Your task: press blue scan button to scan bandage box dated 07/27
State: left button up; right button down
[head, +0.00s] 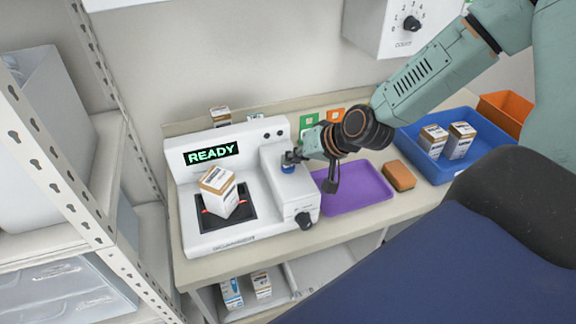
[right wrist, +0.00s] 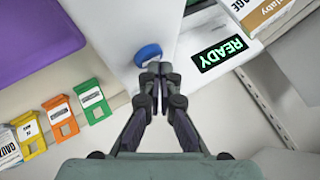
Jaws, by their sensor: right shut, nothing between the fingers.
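A white scanner (head: 250,225) stands on the counter, its green display (head: 211,153) reading READY. A white and brown bandage box (head: 219,190) sits on the dark scan plate (head: 240,222), with red light at its base; its date is not readable. The blue scan button (head: 288,169) is on the raised right part of the scanner; it also shows in the right wrist view (right wrist: 148,54). My right gripper (head: 292,156) is shut and empty, its fingertips right at the button; in the right wrist view they (right wrist: 152,72) appear just below it. Contact cannot be told. My left gripper is not in view.
A purple tray (head: 350,197) and a brown sponge (head: 399,175) lie right of the scanner. A blue bin (head: 457,172) holds two boxes, with an orange bin (head: 503,108) behind. Colored tags (right wrist: 60,117) line the back edge. A metal shelf (head: 105,130) stands at left.

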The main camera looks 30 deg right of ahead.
aim_at(291, 167)
jog(key=shift+f, duration=0.3)
jog(key=shift+r, duration=0.15)
dwell(0.5)
jog(key=shift+r+p, duration=0.6)
jog(key=shift+r, duration=0.15)
notch_tip(291, 167, up, 2)
jog(key=shift+w+p, duration=0.1)
jog(key=shift+p, duration=0.9)
notch_tip(291, 167, up, 3)
jog(key=p, duration=0.2)
jog(key=shift+p, duration=0.4)
jog(key=shift+r, duration=0.1)
jog(key=shift+f, duration=0.25)
